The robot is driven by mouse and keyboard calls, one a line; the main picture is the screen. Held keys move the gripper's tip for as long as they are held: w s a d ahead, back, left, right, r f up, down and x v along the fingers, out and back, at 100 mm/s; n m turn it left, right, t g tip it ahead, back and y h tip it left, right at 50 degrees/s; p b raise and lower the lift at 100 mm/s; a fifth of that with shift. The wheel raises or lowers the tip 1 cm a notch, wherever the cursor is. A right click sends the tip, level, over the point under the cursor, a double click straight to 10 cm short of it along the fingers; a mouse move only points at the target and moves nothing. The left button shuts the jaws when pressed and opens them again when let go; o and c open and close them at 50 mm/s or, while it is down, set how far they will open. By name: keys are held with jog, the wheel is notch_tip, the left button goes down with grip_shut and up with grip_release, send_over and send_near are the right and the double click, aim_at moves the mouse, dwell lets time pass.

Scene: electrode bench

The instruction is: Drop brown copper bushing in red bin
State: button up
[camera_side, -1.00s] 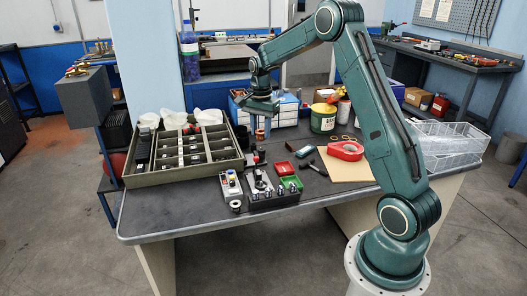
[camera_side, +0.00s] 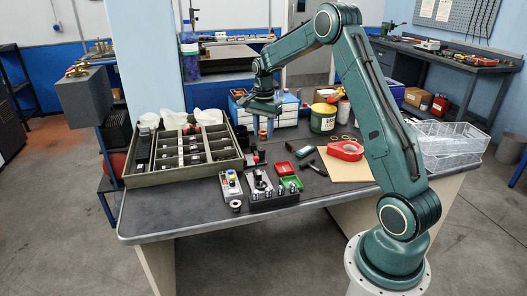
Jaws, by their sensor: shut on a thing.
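My gripper (camera_side: 262,121) points down over the back middle of the bench and is shut on the brown copper bushing (camera_side: 262,135). The bushing is small and sits at the gripper's lower end; its fingers are too small to see clearly. The red bin (camera_side: 286,168) is a small open tray on the bench, in front and to the right of the gripper, behind a green bin (camera_side: 292,183). The bushing is apart from the red bin.
A large divided tray (camera_side: 140,180) with dark parts fills the left of the bench. A black block with metal pegs (camera_side: 273,200) stands in front of the bins.

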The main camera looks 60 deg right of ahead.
jog(key=s+d+f, duration=0.3)
jog(key=d+f, duration=0.8)
jog(key=shift+f, duration=0.4)
jog(key=shift+f, duration=0.15)
jog(key=shift+f, duration=2.3)
jog(key=shift+f, duration=0.95)
jog(key=o, duration=1.1)
jog(key=shift+r, duration=0.15)
notch_tip(320, 180, up, 14)
jog(key=shift+f, duration=0.2)
